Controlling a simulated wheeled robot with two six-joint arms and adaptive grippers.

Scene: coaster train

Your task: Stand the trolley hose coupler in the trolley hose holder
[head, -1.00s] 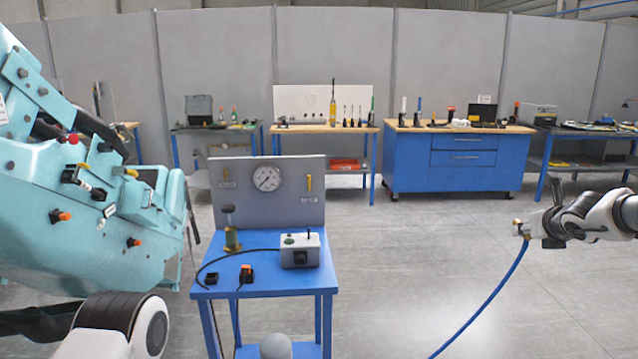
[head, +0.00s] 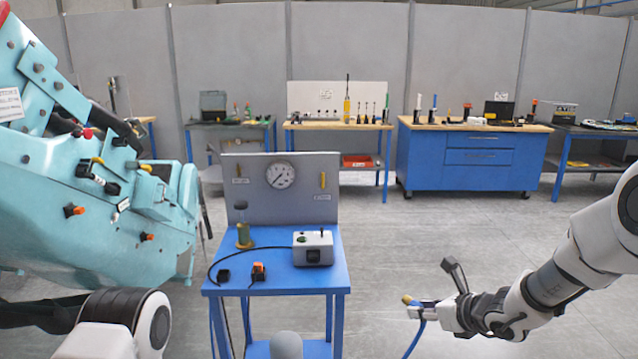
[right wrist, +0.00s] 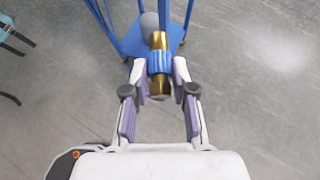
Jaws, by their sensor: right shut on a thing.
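The hose coupler (head: 407,300) is a brass piece with a blue collar; it fills the middle of the right wrist view (right wrist: 160,88). My right gripper (head: 420,311) is shut on it and holds it in the air, right of the blue trolley (head: 330,268) and apart from it. A blue hose (head: 414,340) hangs from the coupler. On the trolley top are a small black block (head: 223,276) and an orange-and-black piece (head: 258,271); I cannot tell which thing is the hose holder. My left gripper is out of view.
The trolley has a gauge panel (head: 300,200), a grey box (head: 313,247) and a brass-based post (head: 244,236). A grey rounded thing (head: 287,345) stands low by it. A teal machine (head: 90,235) is at left. Workbenches (head: 470,160) line the back. Floor at right is clear.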

